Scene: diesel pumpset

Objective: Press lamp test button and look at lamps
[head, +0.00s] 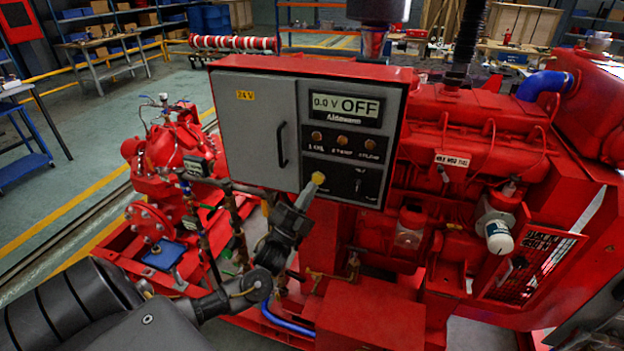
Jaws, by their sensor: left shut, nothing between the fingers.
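The grey control panel (392,100) in the red-framed cabinet carries a display (345,108) reading "0.0 V OFF". Below the display is a row of three round lamps: left (316,136), middle (342,140) and right (370,144). They look dull amber-brown, with no clear glow. A black plate (345,181) lies beneath them, with small labels too blurred to read. My left gripper (312,189) is shut and empty, its tip at the plate's left part. A yellow knob-like piece (318,178) shows at the tip; I cannot tell whether they touch. My right gripper is not in view.
A grey cabinet door (257,130) with a black handle is shut left of the panel. The red engine (480,130) stands close on the right, and a red pump (170,150) with pipes on the left. Open floor (60,200) lies farther left.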

